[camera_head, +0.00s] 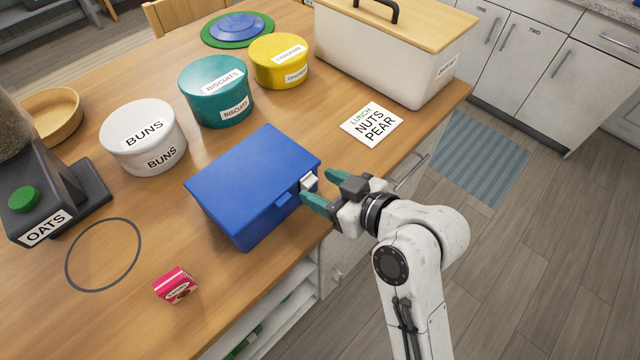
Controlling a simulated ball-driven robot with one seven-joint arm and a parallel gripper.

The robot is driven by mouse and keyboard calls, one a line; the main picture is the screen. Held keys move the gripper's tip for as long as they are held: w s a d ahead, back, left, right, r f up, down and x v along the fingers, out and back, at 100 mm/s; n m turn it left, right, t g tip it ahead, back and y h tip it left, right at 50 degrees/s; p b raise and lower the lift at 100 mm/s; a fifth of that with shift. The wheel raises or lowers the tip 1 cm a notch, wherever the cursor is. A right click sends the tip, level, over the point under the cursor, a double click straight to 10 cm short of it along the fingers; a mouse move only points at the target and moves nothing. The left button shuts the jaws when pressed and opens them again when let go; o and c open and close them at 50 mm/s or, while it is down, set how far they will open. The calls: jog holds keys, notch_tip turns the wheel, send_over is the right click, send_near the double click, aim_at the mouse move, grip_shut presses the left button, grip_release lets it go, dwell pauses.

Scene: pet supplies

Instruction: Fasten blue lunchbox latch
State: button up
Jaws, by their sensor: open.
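The blue lunchbox (250,180) sits on the wooden counter near its front edge, with its lid down. My gripper (322,188) has teal fingers and is open at that side of the lunchbox. One finger is just right of the latch and the other is lower, near the handle. I cannot tell whether either finger touches the box. The picture does not show clearly whether the latch is engaged.
A white card (371,125) reads lunch, nuts, pear. A white buns tin (143,137), teal biscuits tin (215,90) and yellow crackers tin (279,61) stand behind. A bread box (391,60) is at the back right. A small red box (175,285) and oats dispenser (45,200) are left.

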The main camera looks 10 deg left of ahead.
jog(key=b+v, duration=0.1)
jog(key=v, duration=0.8)
jog(key=shift+s, duration=0.1)
jog(key=s+d+f+m+g+h, duration=0.1)
jog(key=s+d+f+m+h, duration=0.2)
jog(key=d+f, duration=0.3)
jog(key=s+d+f+m+g+h, duration=0.1)
jog(key=s+d+f+m+h, duration=0.3)
jog(key=f, duration=0.3)
jog(key=s+d+f+m+g+h, duration=0.4)
jog(key=s+d+f, duration=0.4)
jog(key=s+d, duration=0.5)
jog(key=shift+s+d+g, duration=0.15)
jog(key=shift+s+g, duration=0.3)
jog(key=shift+g, duration=0.05)
jog(key=shift+f, duration=0.15)
